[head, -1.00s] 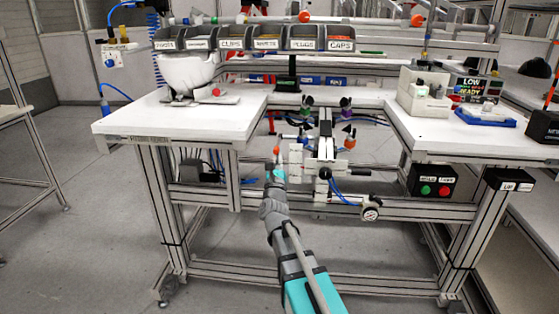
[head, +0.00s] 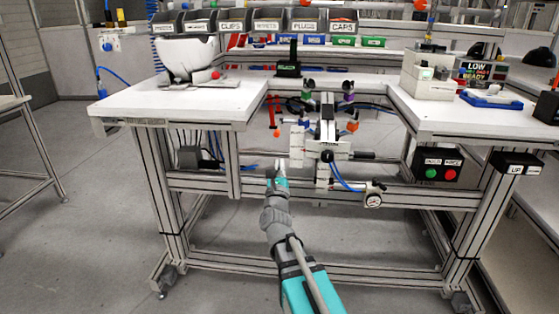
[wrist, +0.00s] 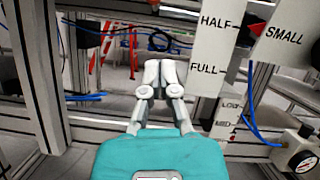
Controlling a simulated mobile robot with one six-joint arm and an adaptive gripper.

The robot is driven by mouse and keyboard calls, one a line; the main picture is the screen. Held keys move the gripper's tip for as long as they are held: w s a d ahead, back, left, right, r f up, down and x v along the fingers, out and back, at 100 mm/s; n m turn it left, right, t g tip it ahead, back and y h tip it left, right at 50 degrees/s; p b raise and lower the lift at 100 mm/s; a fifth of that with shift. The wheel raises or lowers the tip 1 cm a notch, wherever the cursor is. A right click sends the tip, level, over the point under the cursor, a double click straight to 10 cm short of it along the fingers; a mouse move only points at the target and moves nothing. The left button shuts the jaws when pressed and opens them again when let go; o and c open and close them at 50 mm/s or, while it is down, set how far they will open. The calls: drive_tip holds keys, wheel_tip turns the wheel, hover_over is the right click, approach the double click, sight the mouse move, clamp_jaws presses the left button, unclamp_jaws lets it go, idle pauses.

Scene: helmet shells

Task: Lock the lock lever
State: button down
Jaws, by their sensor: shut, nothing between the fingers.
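A white fixture (head: 326,125) with colored clamps stands in the table's front cutout. An orange ball (head: 277,133) shows at its left, and a black-handled lever (head: 362,155) sticks out to its right. No part is labelled as the lock lever, so I cannot tell which it is. My gripper (head: 279,166) is shut and empty, below the orange ball and apart from it, left of the fixture's lower part. In the wrist view my gripper (wrist: 160,72) has its fingertips together, left of a white plate (wrist: 208,65) marked HALF and FULL.
A pressure gauge (head: 373,200) and blue hose hang below the fixture. The table frame's crossbar (head: 240,185) runs behind my gripper. A white helmet shell (head: 187,57) sits at the left on the table.

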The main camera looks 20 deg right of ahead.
drive_tip(key=shift+r+b+v, duration=0.2)
drive_tip(key=shift+v, duration=0.95)
drive_tip(key=shift+r+b+v, duration=0.2)
drive_tip(key=shift+r+v, duration=0.05)
drive_tip(key=shift+v, duration=0.95)
drive_tip(key=shift+s+a, duration=0.15)
drive_tip(key=a+f+n+g+y+p, duration=0.1)
drive_tip(key=a+f+n+g+y, duration=0.5)
drive_tip(key=n, duration=0.6)
drive_tip(key=a+f+n+g+y+p, duration=0.1)
drive_tip(key=f+n+g+y, duration=0.25)
drive_tip(key=f+n, duration=0.6)
drive_tip(key=s+d+f+n+g+h+p, duration=0.1)
drive_tip(key=s+d+f+n+g, duration=0.15)
drive_tip(key=s+n+g, duration=0.45)
drive_tip(key=s+d+f+n+g+h+p, duration=0.15)
drive_tip(key=s+f+n+g, duration=0.3)
drive_tip(key=s+n, duration=0.5)
wheel_tip(320, 180, up, 38)
drive_tip(key=p, duration=3.7)
drive_tip(key=shift+s+m+g, duration=0.2)
drive_tip(key=shift+m+g, duration=0.1)
drive_tip(key=shift+g, duration=0.1)
drive_tip(key=shift+d, duration=0.15)
